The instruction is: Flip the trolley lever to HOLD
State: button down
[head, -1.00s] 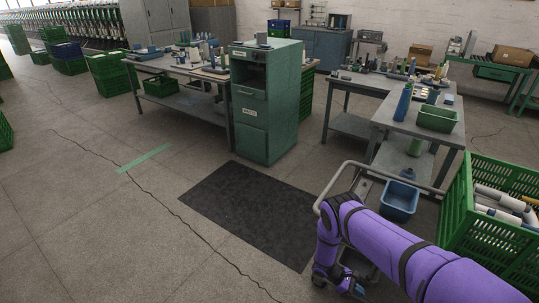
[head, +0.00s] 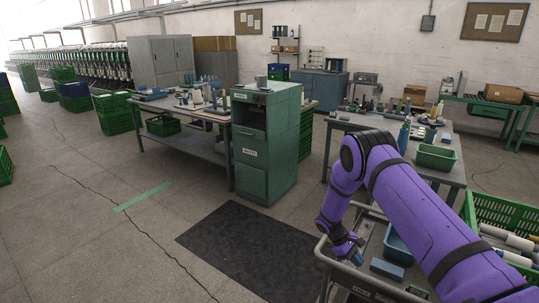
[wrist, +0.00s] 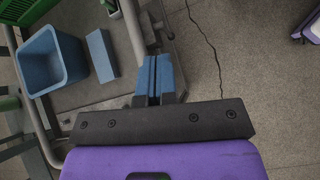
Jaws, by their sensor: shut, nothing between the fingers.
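The trolley is at the lower right of the head view, with a grey tray and a pale tubular rail (head: 321,246). The rail also shows in the wrist view (wrist: 134,34). My gripper (head: 357,259) has its blue fingers closed together and empty. It is above the rail side of the trolley, near the tray's left end. In the wrist view the gripper's fingertips (wrist: 155,75) are beside the rail, over the trolley's edge and the floor.
On the trolley are a blue bin (head: 397,246) and a flat blue block (head: 387,268). A green crate (head: 500,212) with cones stands to the right. A workbench (head: 345,125) is behind the trolley, and a green cabinet (head: 265,145) is to the left. A dark floor mat (head: 250,250) lies clear.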

notch_tip(320, 180, up, 22)
jog(key=f+m+t+y, duration=0.1)
jog(key=m+t+y, duration=0.1)
jog(key=y, duration=0.1)
jog(key=s+r+m+t+y, duration=0.1)
jog(key=s+r, duration=0.3)
jog(key=r, duration=0.6)
jog(key=s+r+m+t+y, duration=0.15)
jog(key=s+r, duration=0.25)
jog(key=r, duration=0.6)
jog(key=s+r+m+t, duration=0.1)
jog(key=s+r, duration=0.3)
jog(key=s, duration=0.6)
jog(key=s+a+r+m+t+y, duration=0.1)
jog(key=s+r+t, duration=0.2)
jog(key=s, duration=0.7)
jog(key=s+r+m+t+y, duration=0.1)
jog(key=s+r+m+t, duration=0.1)
jog(key=s+r, duration=0.5)
jog(key=s, duration=0.3)
jog(key=shift+a, duration=0.15)
